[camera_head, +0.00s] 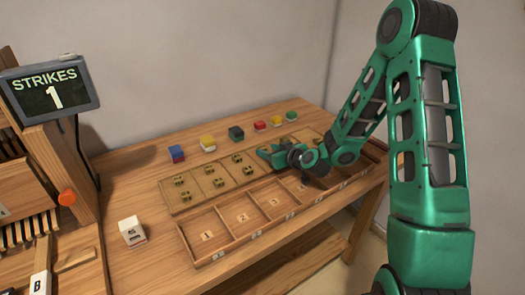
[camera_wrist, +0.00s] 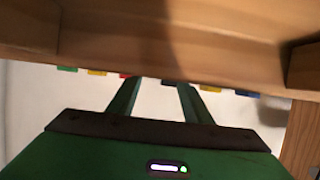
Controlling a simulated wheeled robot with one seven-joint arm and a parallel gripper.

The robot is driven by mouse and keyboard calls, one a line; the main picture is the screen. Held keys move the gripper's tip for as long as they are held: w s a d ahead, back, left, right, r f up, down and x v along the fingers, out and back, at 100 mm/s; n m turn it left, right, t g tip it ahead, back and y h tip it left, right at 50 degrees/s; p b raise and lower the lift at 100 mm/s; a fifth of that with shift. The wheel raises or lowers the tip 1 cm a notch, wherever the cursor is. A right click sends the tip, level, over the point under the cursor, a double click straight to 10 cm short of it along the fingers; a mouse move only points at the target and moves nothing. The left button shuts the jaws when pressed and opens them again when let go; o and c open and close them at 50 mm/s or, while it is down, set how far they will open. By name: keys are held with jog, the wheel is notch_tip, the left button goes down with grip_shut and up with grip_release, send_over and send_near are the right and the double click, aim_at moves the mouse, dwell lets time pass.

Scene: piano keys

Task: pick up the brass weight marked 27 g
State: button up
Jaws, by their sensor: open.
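Several small brass weights stand on a tan tray (camera_head: 205,203) on the wooden table, with visible ones at the left (camera_head: 180,181), the middle (camera_head: 210,169) and nearer my gripper (camera_head: 248,169). Their markings are too small to read, so I cannot tell which is 27 g. My gripper (camera_head: 266,155) is low over the tray's right part, just right of the visible weights, and hides some of the tray. In the wrist view its two fingers (camera_wrist: 156,82) are apart, with no weight visible between them.
A wooden box with numbered compartments (camera_head: 208,236) lies along the table's front. Coloured blocks (camera_head: 236,133) line the back. A white labelled block (camera_head: 132,231) stands at the left, near a wooden piano-key structure with a display reading STRIKES 1 (camera_head: 52,92).

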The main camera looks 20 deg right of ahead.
jog(key=shift+x, duration=1.2)
jog(key=c, duration=1.1)
jog(key=shift+r, duration=0.1)
